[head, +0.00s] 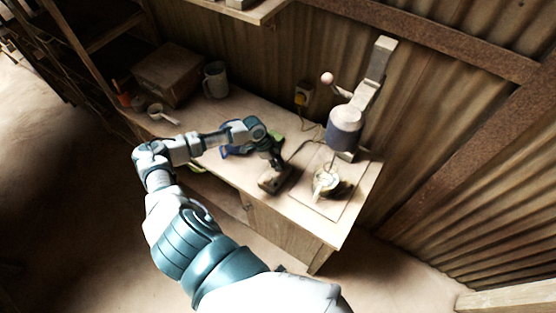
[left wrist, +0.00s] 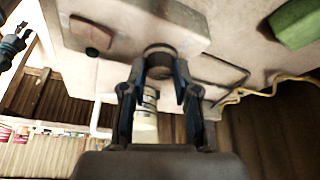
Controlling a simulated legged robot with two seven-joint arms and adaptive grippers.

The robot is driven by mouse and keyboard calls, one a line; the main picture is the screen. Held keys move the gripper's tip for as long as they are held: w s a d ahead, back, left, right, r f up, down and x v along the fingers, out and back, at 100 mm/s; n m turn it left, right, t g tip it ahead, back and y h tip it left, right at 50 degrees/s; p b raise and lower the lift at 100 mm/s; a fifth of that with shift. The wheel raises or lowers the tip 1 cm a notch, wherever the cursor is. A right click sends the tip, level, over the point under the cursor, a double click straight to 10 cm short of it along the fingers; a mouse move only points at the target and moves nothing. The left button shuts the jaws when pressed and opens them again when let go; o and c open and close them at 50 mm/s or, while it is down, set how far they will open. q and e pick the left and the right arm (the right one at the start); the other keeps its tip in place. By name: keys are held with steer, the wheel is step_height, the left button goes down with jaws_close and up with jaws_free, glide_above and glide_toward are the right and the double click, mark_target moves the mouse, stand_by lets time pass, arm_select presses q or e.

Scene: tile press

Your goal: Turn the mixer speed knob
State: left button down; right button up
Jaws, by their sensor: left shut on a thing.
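The control box (head: 268,185) is a small brown box on the workbench, left of the mixer. My left gripper (head: 272,165) is at its top, reaching down from above. In the left wrist view the pale box face fills the top, with a round dark knob (left wrist: 160,58) between the fingertips. My left gripper (left wrist: 160,75) is shut on that knob. A reddish block (left wrist: 90,33) lies on the face beside it. The mixer (head: 345,125) has a dark blue-grey motor on a stand above a small bowl (head: 325,180). The knob is hidden in the head view.
A mug (head: 216,80), a cardboard box (head: 168,72) and a white scoop (head: 160,113) stand at the back left.

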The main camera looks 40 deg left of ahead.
arm_select(q)
steer(key=shift+s+a+f+m+g, duration=0.1)
steer(key=shift+m+g, duration=0.2)
steer(key=shift+m, duration=0.45)
steer(key=shift+f+m+g, duration=0.1)
steer(key=shift+m+g, duration=0.2)
steer(key=shift+m, duration=0.45)
steer(key=shift+h, duration=0.3)
steer(key=c, duration=0.9)
jaws_free()
steer(key=shift+a, duration=0.15)
steer(key=shift+r, duration=0.2)
steer(key=v, duration=1.1)
steer(key=shift+a+r, duration=0.2)
steer(key=shift+a, duration=0.05)
